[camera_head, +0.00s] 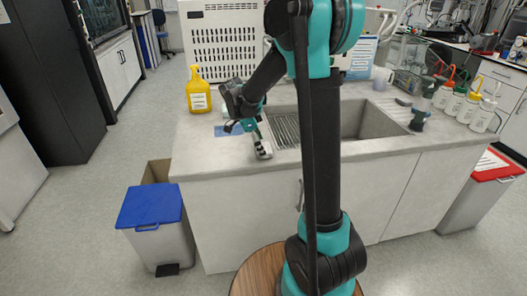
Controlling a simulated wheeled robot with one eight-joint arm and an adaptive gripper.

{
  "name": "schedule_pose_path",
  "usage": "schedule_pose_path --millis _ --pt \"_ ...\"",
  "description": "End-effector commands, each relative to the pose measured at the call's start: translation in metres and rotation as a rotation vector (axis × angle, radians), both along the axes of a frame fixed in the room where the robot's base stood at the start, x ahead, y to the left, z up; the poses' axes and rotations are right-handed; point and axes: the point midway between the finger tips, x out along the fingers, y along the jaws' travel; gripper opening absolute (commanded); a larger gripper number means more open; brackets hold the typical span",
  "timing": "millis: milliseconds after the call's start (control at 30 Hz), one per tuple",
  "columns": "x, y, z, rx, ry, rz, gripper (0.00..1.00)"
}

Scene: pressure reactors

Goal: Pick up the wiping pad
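A flat blue piece (228,131), which looks like the wiping pad, lies on the counter left of the sink; my gripper hides part of it. My gripper (250,137) hangs low over the counter's front left part, over and to the right of the blue piece. A small pale, dark-striped part shows at its lower end near the counter edge. I cannot tell if that is a fingertip or a separate thing, nor whether the fingers are open or touching the pad.
A yellow pump bottle (198,90) stands behind the pad. The sink (355,118) opens to the right. Several wash bottles (468,105) stand at the counter's right end. A blue-lidded bin (150,207) and a red-lidded bin (490,166) flank the counter.

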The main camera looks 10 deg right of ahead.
Motion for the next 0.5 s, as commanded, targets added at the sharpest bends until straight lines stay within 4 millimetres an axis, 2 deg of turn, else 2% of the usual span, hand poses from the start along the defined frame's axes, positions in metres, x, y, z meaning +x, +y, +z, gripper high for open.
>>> schedule_pose_path --millis 200,500 --pt "-0.0001 -0.0005 -0.0011 0.0 0.0 0.0 0.97" --pt "-0.0001 -0.0004 -0.0008 0.0 0.0 0.0 0.61"
